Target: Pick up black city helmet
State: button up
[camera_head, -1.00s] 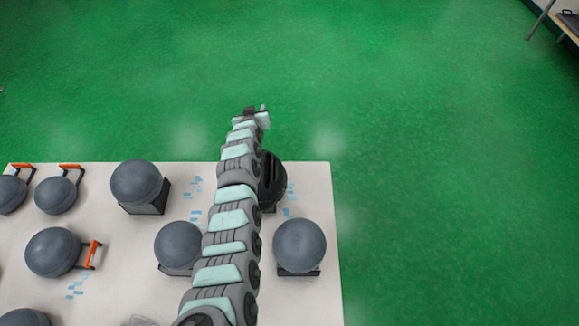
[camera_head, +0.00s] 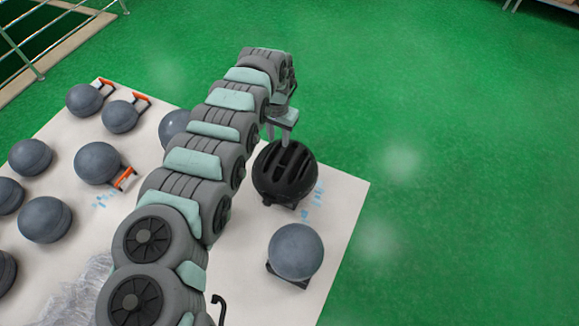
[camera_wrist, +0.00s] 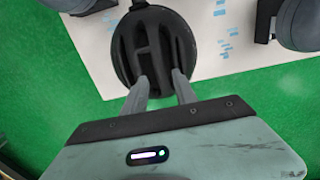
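The black city helmet (camera_head: 285,171), round with long vent slots, sits on a small dark stand near the edge of the white table (camera_head: 335,215). My gripper (camera_head: 277,138) points down at the helmet's far upper side in the head view. In the wrist view the helmet (camera_wrist: 152,48) is ahead, and the two fingers of my gripper (camera_wrist: 160,82) are spread apart with their tips overlapping its near part. The fingers are open; whether they touch the helmet I cannot tell. Nothing is held between them.
A grey ball-shaped helmet (camera_head: 295,251) on a stand is near the black one. Several more grey ones stand to the left, some with orange-handled parts (camera_head: 125,178). Crumpled clear plastic (camera_head: 82,285) lies at the front. Green floor (camera_head: 450,150) is clear to the right.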

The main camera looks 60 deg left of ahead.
aim_at(280, 154)
jog(key=shift+f, duration=1.45)
jog(key=f, duration=0.4)
jog(key=shift+w+d+f, duration=0.1)
jog(key=shift+d, duration=0.1)
jog(key=shift+a+f, duration=0.1)
jog(key=shift+f, duration=0.35)
jog(key=shift+c, duration=0.2)
grip_shut()
